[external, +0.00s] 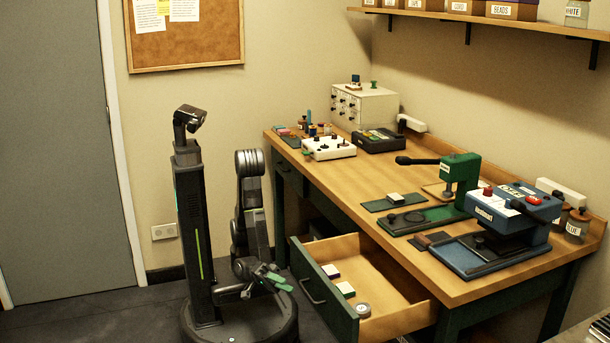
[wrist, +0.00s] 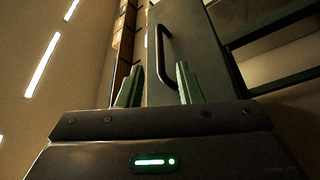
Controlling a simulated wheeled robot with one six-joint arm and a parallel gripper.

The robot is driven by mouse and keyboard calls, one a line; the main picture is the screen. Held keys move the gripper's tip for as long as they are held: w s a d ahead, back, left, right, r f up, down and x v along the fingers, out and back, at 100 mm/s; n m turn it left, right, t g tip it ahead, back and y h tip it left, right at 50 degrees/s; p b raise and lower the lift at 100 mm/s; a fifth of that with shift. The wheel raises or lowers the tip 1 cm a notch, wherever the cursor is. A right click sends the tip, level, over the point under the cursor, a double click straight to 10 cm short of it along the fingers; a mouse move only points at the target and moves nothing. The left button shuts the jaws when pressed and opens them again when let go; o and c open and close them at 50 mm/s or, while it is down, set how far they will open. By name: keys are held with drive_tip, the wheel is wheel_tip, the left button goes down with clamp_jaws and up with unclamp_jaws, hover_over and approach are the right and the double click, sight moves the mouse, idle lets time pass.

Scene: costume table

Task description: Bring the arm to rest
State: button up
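My arm (external: 250,205) is bent beside my column, its upper part raised and its forearm hanging down. My gripper (external: 280,280) is low, just left of the open drawer's green front. In the wrist view the two green fingers of my gripper (wrist: 160,84) stand apart with nothing held between them. The drawer's dark handle (wrist: 160,62) shows beyond the fingers. In the external view the handle (external: 312,290) is to the right of my gripper, and they look apart.
The drawer (external: 398,312) is pulled out and holds small boxes and a round tin (external: 363,310). The wooden table (external: 400,175) carries a green press (external: 460,175), a blue press (external: 500,220) and a white drawer cabinet (external: 362,105). Floor is clear left of my base.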

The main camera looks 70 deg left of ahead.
drive_tip(key=b+x, duration=0.1)
drive_tip(key=x, duration=0.9)
drive_tip(key=shift+d, duration=0.1)
drive_tip(key=shift+w, duration=0.2)
drive_tip(key=shift+s, duration=0.1)
drive_tip(key=p, duration=0.1)
approach(304, 290)
drive_tip(key=shift+s+a+f, duration=0.25)
drive_tip(key=shift+a+f, duration=0.1)
drive_tip(key=shift+a, duration=0.25)
drive_tip(key=shift+s+a+f, duration=0.3)
drive_tip(key=shift+a+f, duration=0.05)
drive_tip(key=shift+a, duration=0.25)
